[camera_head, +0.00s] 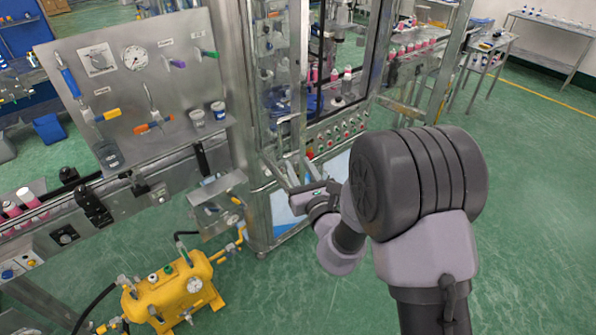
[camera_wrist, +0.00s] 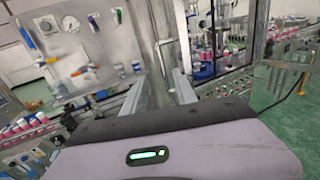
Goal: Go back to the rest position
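My gripper (camera_head: 287,170) is in front of the lower part of the metal-framed machine cabinet (camera_head: 246,130), right of the gauge panel. In the wrist view my gripper (camera_wrist: 160,88) shows two pale fingers standing apart, with nothing between them. A green light glows on its housing. My arm reaches in from the right in the head view and hides part of the floor and the cabinet's lower right.
The gauge panel (camera_head: 120,60) carries valves and coloured handles. A conveyor with pink bottles (camera_head: 28,198) runs at left. A yellow tank (camera_head: 172,297) stands on the floor at lower left. Green floor (camera_head: 535,190) is open at right. A side table (camera_head: 490,45) stands behind.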

